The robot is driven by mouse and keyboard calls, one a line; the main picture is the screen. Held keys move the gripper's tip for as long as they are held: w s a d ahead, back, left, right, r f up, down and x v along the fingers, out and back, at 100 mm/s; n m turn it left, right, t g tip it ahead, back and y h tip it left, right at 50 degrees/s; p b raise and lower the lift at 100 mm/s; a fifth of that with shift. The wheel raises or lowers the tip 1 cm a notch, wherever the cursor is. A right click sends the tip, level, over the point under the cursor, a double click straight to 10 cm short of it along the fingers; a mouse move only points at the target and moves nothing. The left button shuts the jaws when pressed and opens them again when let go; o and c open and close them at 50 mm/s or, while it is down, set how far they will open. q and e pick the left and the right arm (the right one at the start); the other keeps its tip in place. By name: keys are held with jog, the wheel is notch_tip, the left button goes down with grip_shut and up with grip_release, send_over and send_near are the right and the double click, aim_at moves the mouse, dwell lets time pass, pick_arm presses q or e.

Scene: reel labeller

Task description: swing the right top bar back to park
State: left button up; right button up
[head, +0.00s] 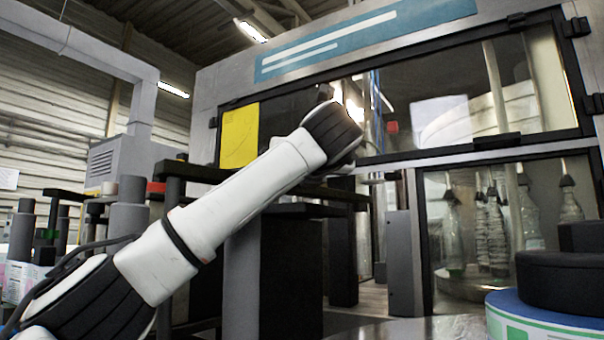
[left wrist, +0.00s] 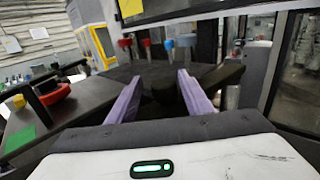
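A dark horizontal bar (head: 340,192) runs behind my left arm in the head view, in front of the machine. I cannot tell for sure whether it is the right top bar. My left arm reaches up from the lower left across it, and its gripper is hidden behind the wrist there. In the left wrist view my left gripper (left wrist: 160,78) has its two purple fingers apart. A dark rounded part (left wrist: 163,92) shows between or just beyond them, over a dark flat surface; contact is unclear. My right gripper is in neither view.
A glazed cabinet (head: 470,148) with bottles inside stands behind. In the left wrist view a red ring (left wrist: 52,94) is at left, and red and blue knobs (left wrist: 168,44) stand ahead.

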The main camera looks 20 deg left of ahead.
pick_arm(q)
jog(key=shift+d, duration=0.15)
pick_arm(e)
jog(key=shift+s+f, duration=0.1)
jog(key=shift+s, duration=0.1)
pick_arm(q)
jog(key=shift+s+d, duration=0.15)
jog(key=b+v, duration=0.2)
jog(key=v, duration=0.8)
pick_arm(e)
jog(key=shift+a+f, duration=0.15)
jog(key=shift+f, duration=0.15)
